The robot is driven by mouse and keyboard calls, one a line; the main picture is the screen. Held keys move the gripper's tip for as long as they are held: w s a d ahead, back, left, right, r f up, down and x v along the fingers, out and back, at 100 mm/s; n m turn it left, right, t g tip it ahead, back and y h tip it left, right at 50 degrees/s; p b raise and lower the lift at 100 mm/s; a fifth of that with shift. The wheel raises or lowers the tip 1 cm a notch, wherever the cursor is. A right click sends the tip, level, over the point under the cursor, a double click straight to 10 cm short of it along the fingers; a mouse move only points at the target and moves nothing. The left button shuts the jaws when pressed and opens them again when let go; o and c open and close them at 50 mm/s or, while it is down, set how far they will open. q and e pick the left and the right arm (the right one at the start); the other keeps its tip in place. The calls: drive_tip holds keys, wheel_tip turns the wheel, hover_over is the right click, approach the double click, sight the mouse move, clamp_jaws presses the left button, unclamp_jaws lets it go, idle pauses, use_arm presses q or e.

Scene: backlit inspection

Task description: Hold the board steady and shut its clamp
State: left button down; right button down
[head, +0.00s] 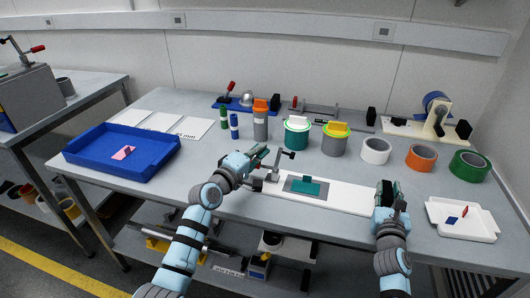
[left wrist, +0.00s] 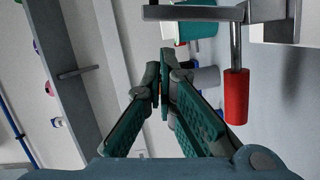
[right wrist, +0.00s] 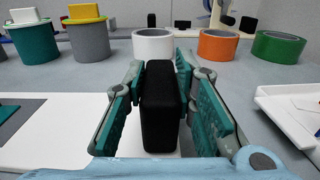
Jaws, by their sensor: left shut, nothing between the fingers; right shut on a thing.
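The long white board (head: 345,196) lies on the grey table, with a grey plate and a teal piece (head: 307,187) on it. A metal toggle clamp (head: 279,164) stands at its left end; its red handle (left wrist: 236,97) shows in the left wrist view. My left gripper (head: 259,155) is shut and empty beside the clamp. Its fingertips (left wrist: 164,72) are apart from the red handle, which lies to their right in the left wrist view. My right gripper (right wrist: 160,85) is shut on a black upright block (right wrist: 160,110) at the board's right end.
A blue tray (head: 90,162) with a pink piece stands at the left. A white tray (head: 470,228) with small pieces is at the right. Behind the board are several tape rolls (head: 421,158) and cans (head: 334,145). Bare table lies between the blue tray and my left gripper.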

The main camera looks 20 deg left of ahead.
sight(286, 155)
drive_tip(key=shift+f, duration=0.2)
use_arm(q)
drive_tip(key=shift+d+f, duration=0.15)
drive_tip(key=shift+d, duration=0.7)
drive_tip(key=shift+d+m, duration=0.55)
drive_tip(key=shift+m, duration=0.15)
drive_tip(key=d+m+y, duration=0.1)
drive_tip(key=d+m, duration=0.1)
drive_tip(key=m, duration=0.1)
drive_tip(key=d+m+g, duration=0.1)
drive_tip(key=d+m, duration=0.1)
drive_tip(key=shift+s+d+m+y, duration=0.15)
drive_tip(key=shift+d+m+y, duration=0.1)
drive_tip(key=shift+m+y, duration=0.15)
drive_tip(key=shift+d+f+m, duration=0.3)
drive_tip(key=shift+d, duration=0.2)
drive_tip(key=shift+s+d+f, duration=0.1)
drive_tip(key=shift+d+f, duration=0.85)
drive_tip(key=shift+d, duration=0.1)
